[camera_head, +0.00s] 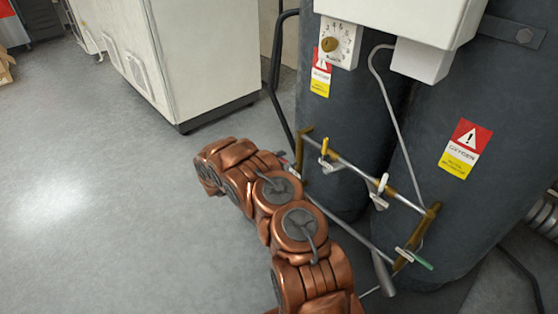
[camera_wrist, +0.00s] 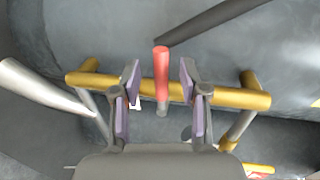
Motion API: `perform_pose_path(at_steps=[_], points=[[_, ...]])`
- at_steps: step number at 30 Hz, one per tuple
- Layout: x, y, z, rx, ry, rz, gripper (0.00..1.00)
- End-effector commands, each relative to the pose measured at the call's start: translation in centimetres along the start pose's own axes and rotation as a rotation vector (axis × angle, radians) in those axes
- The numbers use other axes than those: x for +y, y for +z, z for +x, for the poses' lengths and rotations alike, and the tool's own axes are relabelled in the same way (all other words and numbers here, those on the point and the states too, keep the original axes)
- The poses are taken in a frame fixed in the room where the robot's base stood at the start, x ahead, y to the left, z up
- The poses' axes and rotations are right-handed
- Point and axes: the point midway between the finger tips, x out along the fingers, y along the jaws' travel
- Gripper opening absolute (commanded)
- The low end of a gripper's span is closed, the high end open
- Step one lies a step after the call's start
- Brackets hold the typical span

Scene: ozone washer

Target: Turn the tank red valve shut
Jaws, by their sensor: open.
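The red valve handle (camera_wrist: 161,70) is a short red bar in the wrist view, standing out from a brass pipe fitting (camera_wrist: 225,97). My gripper (camera_wrist: 160,88) is open, with one finger on each side of the red handle. A gap shows between the handle and each finger pad. In the head view my copper arm (camera_head: 285,225) reaches to the piping, and its end hides most of the red valve and my gripper.
Dark tanks (camera_head: 350,120) with oxygen labels stand behind the piping. Valves with yellow (camera_head: 324,147), white (camera_head: 382,184) and green (camera_head: 419,260) handles sit on the same pipe frame. The floor at left is clear.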

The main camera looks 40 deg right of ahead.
Motion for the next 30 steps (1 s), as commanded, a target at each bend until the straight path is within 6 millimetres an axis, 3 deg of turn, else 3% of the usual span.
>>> perform_pose_path(at_steps=[5,18,24,30], points=[[-0.1,0.2,-2.1,-0.005,-0.002,0.000,0.44],[0.0,0.1,-9.9,-0.003,-0.001,-0.002,0.44],[0.0,0.1,-11.6,-0.002,0.001,-0.001,0.44],[0.0,0.0,-11.8,-0.001,0.000,-0.001,0.44]])
